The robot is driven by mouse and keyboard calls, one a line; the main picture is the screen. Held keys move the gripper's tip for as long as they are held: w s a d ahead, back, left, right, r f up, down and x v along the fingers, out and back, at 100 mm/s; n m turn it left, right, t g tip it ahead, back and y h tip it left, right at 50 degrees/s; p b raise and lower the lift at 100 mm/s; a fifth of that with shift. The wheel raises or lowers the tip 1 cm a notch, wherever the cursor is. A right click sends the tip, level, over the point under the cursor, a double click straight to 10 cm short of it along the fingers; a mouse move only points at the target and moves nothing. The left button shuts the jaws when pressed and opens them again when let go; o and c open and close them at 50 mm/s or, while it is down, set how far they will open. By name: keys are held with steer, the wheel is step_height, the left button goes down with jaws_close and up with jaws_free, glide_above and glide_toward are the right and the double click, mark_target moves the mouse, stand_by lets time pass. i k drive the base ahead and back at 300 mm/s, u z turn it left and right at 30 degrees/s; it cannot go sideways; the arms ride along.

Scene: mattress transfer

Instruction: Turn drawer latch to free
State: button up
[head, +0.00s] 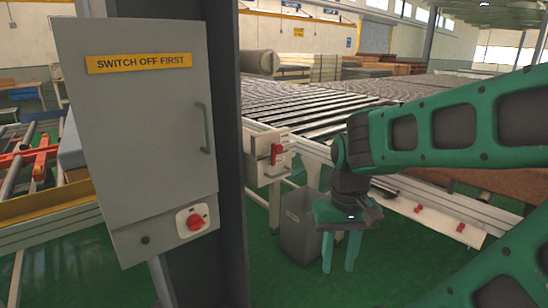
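A red latch handle (276,154) stands roughly upright on the front of a small pale drawer unit (262,165) at the near end of the roller conveyor. I take this to be the drawer latch; its exact turn position is too small to tell. My gripper (340,258) hangs pointing down, to the right of and lower than the latch in the picture. Its two green fingers are apart, with nothing visible between them. It is not touching the latch.
A grey cabinet (135,130) at left bears a "SWITCH OFF FIRST" label (138,63) and a red rotary switch (196,221). A dark post (215,270) stands beside it. A grey bin (297,232) stands under the conveyor (310,100), beside my gripper in the picture.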

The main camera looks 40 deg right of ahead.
mark_target(279, 148)
steer(key=u, duration=0.5)
steer(key=k, duration=1.25)
steer(key=z, duration=0.5)
steer(key=i, duration=1)
steer(key=u, duration=0.1)
